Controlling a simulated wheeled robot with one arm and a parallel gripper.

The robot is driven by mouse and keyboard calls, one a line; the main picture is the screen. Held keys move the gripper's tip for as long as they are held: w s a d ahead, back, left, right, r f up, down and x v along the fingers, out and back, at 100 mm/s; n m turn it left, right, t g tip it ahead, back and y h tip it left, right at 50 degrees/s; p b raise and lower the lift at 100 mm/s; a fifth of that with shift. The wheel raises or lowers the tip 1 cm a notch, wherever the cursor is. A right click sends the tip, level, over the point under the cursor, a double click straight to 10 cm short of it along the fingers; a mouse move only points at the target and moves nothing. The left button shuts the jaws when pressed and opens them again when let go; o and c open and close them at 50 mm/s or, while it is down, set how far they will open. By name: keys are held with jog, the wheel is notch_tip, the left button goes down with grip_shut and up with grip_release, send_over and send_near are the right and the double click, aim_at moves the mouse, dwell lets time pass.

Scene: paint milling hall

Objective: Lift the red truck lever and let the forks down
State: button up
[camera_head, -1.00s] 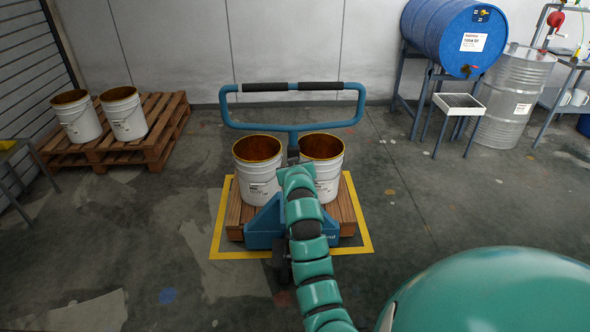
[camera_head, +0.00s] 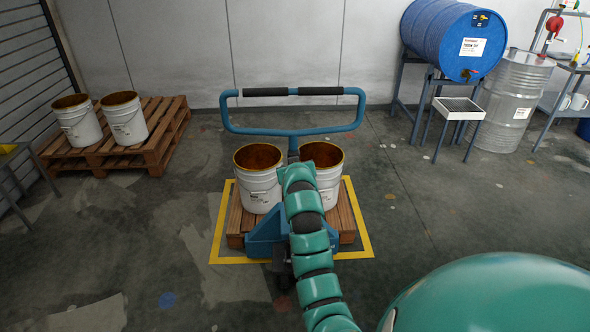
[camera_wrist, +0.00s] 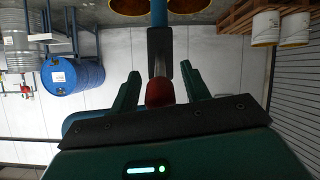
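The red lever (camera_wrist: 159,93) shows in the wrist view just below the dark part of the handle column. My gripper (camera_wrist: 161,80) has its two green fingers spread, one on each side of the lever, with gaps showing. In the head view my arm covers the lever and the gripper's fingers.
A second wooden pallet (camera_head: 158,149) with two white buckets stands at the left. A blue drum (camera_head: 440,35) on a stand, a steel drum (camera_head: 512,95) and a small tray table (camera_head: 460,108) stand at the right. The floor between them is clear.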

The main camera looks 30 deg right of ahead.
jog(key=p+v, duration=0.3)
jog(key=v, duration=1.4)
jog(key=shift+s+p, duration=0.2)
jog(key=shift+p, duration=0.15)
